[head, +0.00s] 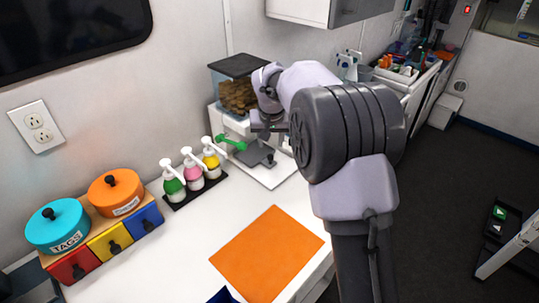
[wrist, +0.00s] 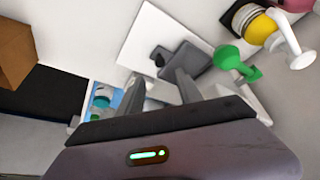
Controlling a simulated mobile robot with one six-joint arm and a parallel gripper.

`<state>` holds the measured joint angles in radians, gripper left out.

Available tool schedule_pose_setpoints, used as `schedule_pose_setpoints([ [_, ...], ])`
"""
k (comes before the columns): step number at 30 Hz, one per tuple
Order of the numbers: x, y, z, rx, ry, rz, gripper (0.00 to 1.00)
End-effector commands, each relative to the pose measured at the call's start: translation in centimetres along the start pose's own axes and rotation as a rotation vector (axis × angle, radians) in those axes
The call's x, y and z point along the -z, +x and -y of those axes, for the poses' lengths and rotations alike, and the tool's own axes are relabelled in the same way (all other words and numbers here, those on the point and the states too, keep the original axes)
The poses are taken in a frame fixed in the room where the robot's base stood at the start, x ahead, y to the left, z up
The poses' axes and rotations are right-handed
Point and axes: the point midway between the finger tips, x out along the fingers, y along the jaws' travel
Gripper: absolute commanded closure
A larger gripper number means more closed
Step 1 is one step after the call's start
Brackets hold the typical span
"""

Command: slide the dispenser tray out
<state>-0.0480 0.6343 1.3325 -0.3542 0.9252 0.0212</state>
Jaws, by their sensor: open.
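The dispenser has a clear bin of brown pieces with a black lid (head: 238,92) on a white stand. Its grey tray (head: 253,152) sits low on the white base, with a dark knob at its front. A green lever (head: 231,142) sticks out at the left. In the wrist view the grey tray (wrist: 189,61) and its dark knob (wrist: 158,57) lie just beyond my gripper (wrist: 158,80), whose two fingers are apart and empty. The green lever (wrist: 236,62) is right of the fingers. In the head view my arm covers part of the stand.
Green, pink and yellow pump bottles (head: 193,172) stand left of the dispenser. An orange mat (head: 267,252) lies on the white counter in front. Lidded pots (head: 116,191) and small coloured drawers (head: 108,243) are at the left. A wall cabinet (head: 330,10) hangs above.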

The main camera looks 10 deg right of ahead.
Motion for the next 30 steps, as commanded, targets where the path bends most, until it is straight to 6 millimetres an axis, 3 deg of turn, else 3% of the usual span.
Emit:
schedule_pose_setpoints([
  [1,-0.2,2.0,0.0,-0.001,0.0,0.002,0.57],
  [3,-0.2,4.1,0.0,-0.001,0.0,0.001,0.57],
  [9,-0.1,8.0,0.0,0.0,0.001,-0.001,0.57],
  [14,0.0,9.3,0.0,0.0,0.001,-0.001,0.57],
  [23,0.1,9.4,0.0,0.001,0.001,-0.001,0.57],
  [30,0.0,9.4,0.0,0.0,0.001,-0.001,1.0],
])
